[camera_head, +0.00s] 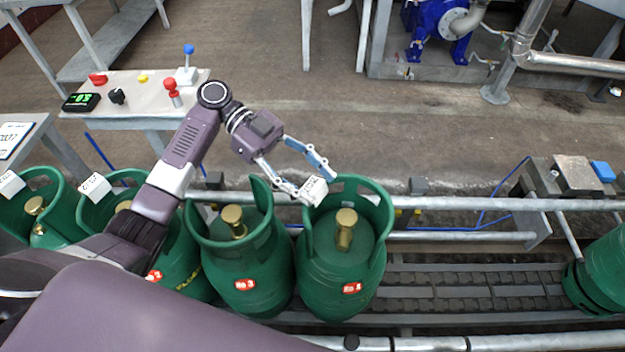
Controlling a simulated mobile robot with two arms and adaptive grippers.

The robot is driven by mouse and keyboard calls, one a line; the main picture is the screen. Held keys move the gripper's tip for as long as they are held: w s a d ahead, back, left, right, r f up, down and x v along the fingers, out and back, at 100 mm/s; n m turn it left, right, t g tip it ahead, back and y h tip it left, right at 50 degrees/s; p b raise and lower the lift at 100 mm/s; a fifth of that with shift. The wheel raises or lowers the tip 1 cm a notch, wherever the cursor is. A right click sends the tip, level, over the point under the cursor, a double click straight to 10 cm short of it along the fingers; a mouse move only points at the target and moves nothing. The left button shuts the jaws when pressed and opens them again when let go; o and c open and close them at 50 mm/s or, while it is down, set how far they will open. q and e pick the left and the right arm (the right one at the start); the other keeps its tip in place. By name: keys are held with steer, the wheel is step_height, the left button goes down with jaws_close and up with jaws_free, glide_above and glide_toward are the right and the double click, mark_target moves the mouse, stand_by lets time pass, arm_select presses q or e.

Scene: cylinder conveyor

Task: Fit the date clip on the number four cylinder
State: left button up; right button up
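The number four cylinder (337,265) is a green gas cylinder with a brass valve and a red label. It stands upright at the right end of the row. A small white date clip (314,191) with dark print is at the back left of its collar rim. My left gripper (315,187) reaches in from above and behind, with a finger on each side of the clip, and appears shut on it. Whether the clip is seated on the rim is hard to tell. My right gripper is not in view.
The number three cylinder (243,262) stands close on the left, with no clip visible. Two cylinders further left carry white clips (95,186). A rail (470,204) runs behind the row. Conveyor (470,292) to the right is clear up to another green cylinder (604,272).

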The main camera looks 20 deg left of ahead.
arm_select(q)
steer(key=shift+a+f, duration=0.1)
steer(key=shift+a, duration=0.1)
steer(key=v, duration=0.7)
steer(key=shift+w+a+r, duration=0.15)
steer(key=shift+a+r, duration=0.1)
steer(key=shift+a, duration=0.05)
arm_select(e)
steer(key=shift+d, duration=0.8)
